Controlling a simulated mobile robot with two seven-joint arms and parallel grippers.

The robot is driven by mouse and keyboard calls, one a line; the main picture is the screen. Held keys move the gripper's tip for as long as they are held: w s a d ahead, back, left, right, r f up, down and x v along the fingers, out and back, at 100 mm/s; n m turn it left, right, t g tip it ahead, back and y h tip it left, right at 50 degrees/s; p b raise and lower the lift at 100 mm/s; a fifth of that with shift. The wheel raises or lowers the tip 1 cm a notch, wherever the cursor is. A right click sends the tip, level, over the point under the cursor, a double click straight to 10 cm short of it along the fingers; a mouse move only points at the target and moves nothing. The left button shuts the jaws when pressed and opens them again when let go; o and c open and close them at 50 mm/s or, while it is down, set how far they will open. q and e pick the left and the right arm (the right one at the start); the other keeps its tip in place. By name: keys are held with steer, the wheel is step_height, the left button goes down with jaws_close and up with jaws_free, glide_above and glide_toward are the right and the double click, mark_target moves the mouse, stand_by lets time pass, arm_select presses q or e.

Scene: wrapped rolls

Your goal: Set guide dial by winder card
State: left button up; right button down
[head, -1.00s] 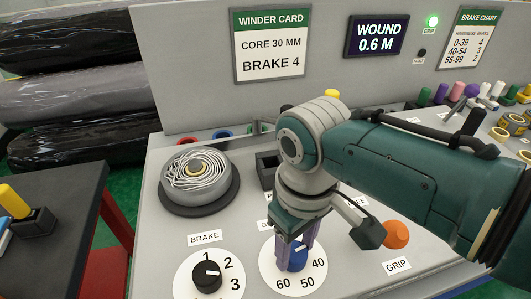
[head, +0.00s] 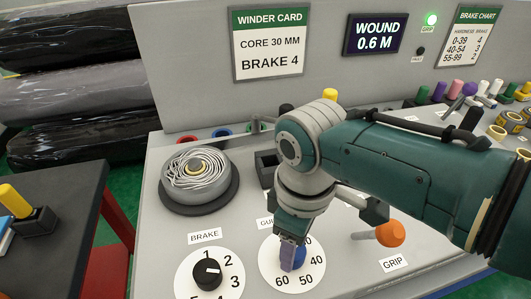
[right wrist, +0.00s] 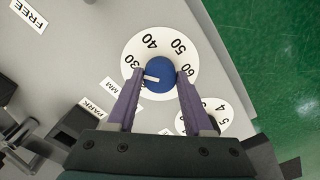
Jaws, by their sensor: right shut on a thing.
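The guide dial is a blue knob (head: 299,257) on a white numbered disc (head: 264,270). It also shows in the right wrist view (right wrist: 163,72), where its white pointer points left, close to 30. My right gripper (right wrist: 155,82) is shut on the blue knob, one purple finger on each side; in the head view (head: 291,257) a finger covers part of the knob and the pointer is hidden. The winder card (head: 268,44) on the back panel reads core 30 mm, brake 4. My left gripper is not in view.
The black brake knob (head: 206,273) sits left of the guide dial. An orange grip lever (head: 391,233) stands to the right, near my arm. A wire-wound reel (head: 197,177) is behind.

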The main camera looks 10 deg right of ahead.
steer(key=shift+c, duration=1.5)
jaws_free()
step_height(320, 180, up, 10)
steer(key=p, duration=0.3)
steer(key=shift+p, duration=0.35)
